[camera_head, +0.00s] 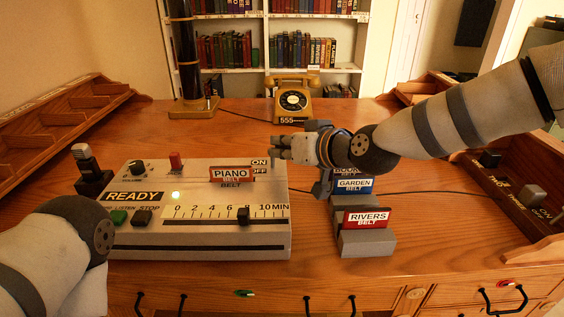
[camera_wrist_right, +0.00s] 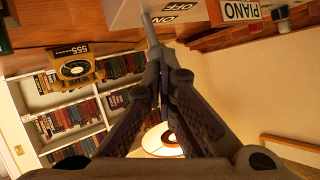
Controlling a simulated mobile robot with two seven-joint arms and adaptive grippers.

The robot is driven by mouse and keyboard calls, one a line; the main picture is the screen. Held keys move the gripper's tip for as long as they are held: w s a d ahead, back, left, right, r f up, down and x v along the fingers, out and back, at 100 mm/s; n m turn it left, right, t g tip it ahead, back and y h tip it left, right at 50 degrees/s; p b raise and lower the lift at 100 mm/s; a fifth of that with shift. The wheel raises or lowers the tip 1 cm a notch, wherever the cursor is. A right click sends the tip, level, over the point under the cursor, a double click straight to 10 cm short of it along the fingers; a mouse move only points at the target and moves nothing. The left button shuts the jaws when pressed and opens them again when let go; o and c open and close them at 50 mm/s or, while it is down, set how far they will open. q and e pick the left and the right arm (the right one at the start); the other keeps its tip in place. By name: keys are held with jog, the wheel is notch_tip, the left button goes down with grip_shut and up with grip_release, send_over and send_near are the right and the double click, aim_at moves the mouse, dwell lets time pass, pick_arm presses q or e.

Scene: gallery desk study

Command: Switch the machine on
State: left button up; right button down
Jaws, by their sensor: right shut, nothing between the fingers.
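The machine (camera_head: 200,238) is a light grey box on the desk with a "READY" label, a lit green lamp, a knob, buttons, a minute scale with a black slider and a red "PIANO BELT" block (camera_head: 232,175) on top. Its ON/OFF label (camera_head: 259,166) is at the back right corner; it also shows in the right wrist view (camera_wrist_right: 176,13). My right gripper (camera_head: 275,149) is shut and empty, just behind and above that corner.
A stand with "GARDEN BELT" (camera_head: 355,185) and "RIVERS BELT" (camera_head: 367,218) blocks is right of the machine, below my right arm. A yellow telephone (camera_head: 293,100) stands behind, a microphone (camera_head: 86,162) at left.

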jog(key=shift+w+r, duration=0.1)
jog(key=shift+w, duration=0.8)
jog(key=shift+r, duration=0.95)
